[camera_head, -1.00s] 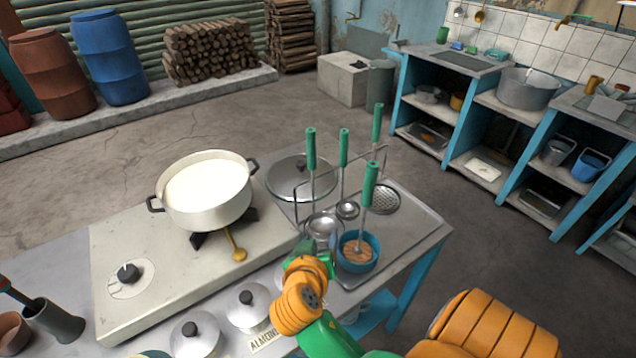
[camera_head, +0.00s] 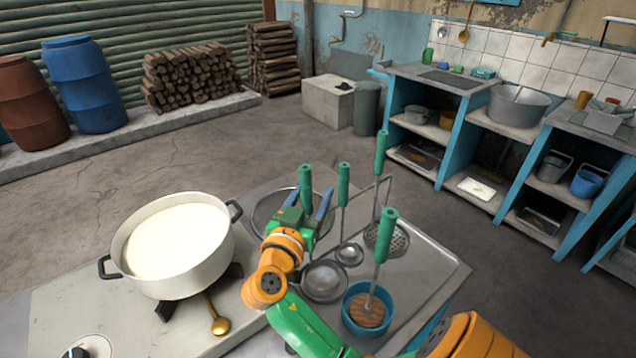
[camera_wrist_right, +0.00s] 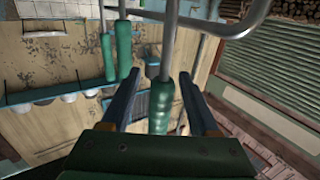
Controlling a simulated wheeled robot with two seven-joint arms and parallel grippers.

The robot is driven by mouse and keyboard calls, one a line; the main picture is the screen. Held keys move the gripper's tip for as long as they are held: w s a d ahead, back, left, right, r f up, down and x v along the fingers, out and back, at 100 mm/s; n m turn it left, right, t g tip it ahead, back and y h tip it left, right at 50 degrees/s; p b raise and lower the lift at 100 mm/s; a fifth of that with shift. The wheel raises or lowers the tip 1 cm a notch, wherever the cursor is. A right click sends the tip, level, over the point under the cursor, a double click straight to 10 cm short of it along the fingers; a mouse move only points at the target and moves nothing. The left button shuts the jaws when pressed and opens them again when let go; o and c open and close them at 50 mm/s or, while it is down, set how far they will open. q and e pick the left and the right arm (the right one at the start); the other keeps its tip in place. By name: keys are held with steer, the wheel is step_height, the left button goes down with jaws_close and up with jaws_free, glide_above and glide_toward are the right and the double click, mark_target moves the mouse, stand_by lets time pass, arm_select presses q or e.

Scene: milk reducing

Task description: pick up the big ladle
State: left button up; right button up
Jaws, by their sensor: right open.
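The big ladle has a wide round metal bowl (camera_head: 325,283) low in the rack and an upright green handle (camera_head: 305,182). My right gripper (camera_head: 308,196) is open at that handle, its two blue fingers pointing up on either side of it. In the right wrist view a green handle (camera_wrist_right: 162,108) stands between the open fingers (camera_wrist_right: 162,95), with a gap showing on the right side. I cannot tell whether either finger touches it. My left gripper is out of view.
A small ladle's handle (camera_head: 343,186) and a skimmer's handle (camera_head: 381,151) hang close on the right in the wire rack (camera_head: 389,183). A green-handled tool (camera_head: 390,229) stands in a blue bowl (camera_head: 349,298). A pot of milk (camera_head: 195,265) is on the left.

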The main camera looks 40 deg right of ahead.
steer(key=shift+w+d+f, duration=0.1)
steer(key=shift+w+d, duration=0.05)
steer(key=shift+w, duration=0.05)
steer(key=shift+s, duration=0.1)
jaws_close()
